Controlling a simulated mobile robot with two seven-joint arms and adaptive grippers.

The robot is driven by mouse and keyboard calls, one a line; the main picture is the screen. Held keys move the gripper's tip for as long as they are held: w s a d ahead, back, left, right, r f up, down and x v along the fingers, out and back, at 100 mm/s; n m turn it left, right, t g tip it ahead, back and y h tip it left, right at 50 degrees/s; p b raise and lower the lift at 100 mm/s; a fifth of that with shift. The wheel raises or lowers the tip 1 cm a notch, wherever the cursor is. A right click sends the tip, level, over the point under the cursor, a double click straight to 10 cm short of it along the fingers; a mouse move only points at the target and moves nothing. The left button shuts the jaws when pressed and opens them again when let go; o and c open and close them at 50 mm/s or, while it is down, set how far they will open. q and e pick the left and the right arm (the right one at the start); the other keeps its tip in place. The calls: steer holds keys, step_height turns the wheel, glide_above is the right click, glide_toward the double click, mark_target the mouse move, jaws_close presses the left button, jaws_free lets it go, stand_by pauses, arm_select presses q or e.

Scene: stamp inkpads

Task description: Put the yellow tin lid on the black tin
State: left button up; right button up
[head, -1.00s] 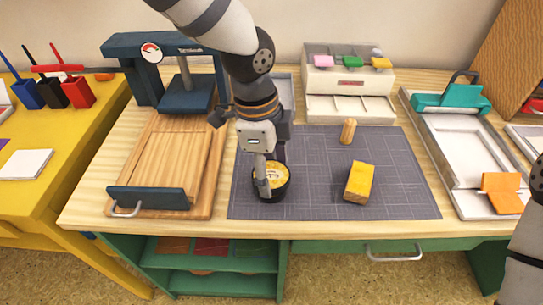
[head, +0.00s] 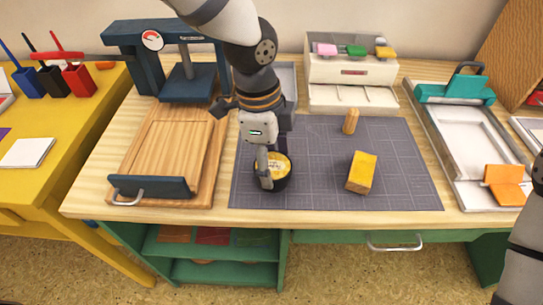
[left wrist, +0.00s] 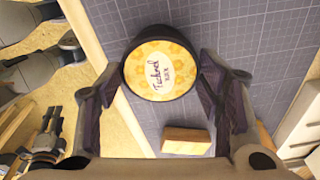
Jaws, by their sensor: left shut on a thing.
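The yellow tin lid (head: 278,164) is a patterned disc with an oval label, and it shows face up in the left wrist view (left wrist: 160,68). The black tin (head: 281,183) is round and lies directly under the lid at the left part of the grey mat. Its dark wall shows around the lid in the left wrist view (left wrist: 146,92). My left gripper (head: 268,172) points down with its fingers at opposite sides of the lid, shut on it. Whether the lid is fully seated cannot be told. My right gripper (left wrist: 50,128) shows at the left wrist view's lower left; its jaw state is unclear.
A yellow-topped wooden block (head: 361,172) and a small wooden peg (head: 350,121) stand on the cutting mat (head: 320,190). A wooden board (head: 170,150) under a press is left; a white-and-teal trimmer (head: 470,150) is right. The mat's front right is clear.

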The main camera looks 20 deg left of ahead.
arm_select(q)
steer(key=shift+f, duration=1.05)
steer(key=o, duration=1)
steer(key=shift+o, duration=0.2)
step_height(320, 180, up, 12)
steer(key=a, duration=0.1)
steer(key=shift+a, duration=0.2)
steer(key=shift+s+f, duration=0.1)
steer(key=shift+s, duration=0.05)
